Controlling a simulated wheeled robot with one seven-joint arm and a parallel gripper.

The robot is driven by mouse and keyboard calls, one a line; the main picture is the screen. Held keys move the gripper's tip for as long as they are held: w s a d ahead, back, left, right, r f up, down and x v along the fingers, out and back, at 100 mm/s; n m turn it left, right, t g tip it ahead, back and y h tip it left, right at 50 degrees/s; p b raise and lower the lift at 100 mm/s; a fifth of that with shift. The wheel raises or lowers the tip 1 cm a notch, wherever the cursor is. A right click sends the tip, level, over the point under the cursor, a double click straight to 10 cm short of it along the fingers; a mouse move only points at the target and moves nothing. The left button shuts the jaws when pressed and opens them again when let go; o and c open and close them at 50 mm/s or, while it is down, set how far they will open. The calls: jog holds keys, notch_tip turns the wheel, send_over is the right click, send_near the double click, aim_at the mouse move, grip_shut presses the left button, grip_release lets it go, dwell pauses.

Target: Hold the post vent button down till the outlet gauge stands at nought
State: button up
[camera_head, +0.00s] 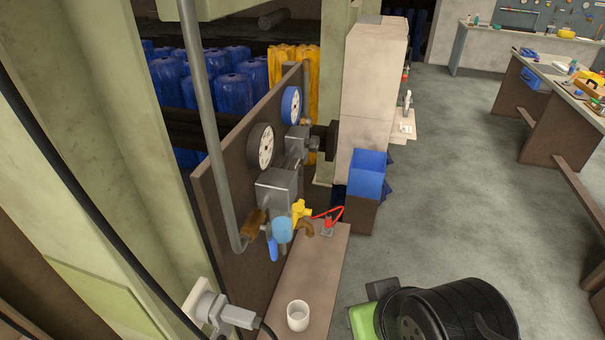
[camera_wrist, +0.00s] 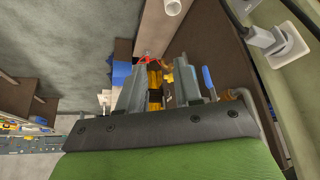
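Two round gauges sit on a brown upright panel (camera_head: 232,180) in the head view: a dark-rimmed one (camera_head: 261,147) and a blue-rimmed one (camera_head: 291,104) behind it. Their needles are too small to read. Below them is a grey valve block (camera_head: 276,188) with a blue round knob (camera_head: 282,230), a blue lever (camera_head: 272,250) and a yellow handle (camera_head: 301,211). I cannot tell which part is the vent button. My gripper (camera_wrist: 160,76) is open and empty in the wrist view, apart from the panel. The blue lever (camera_wrist: 208,80) shows beyond its right finger.
A narrow brown ledge (camera_head: 318,265) below the valves bears a white cup (camera_head: 297,315) and a red-handled item (camera_head: 328,224). A blue bin (camera_head: 368,174) and a pale cabinet (camera_head: 368,90) stand behind. A plug and cable (camera_head: 222,310) are at lower left.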

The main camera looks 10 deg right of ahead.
grip_shut()
dwell(1.4)
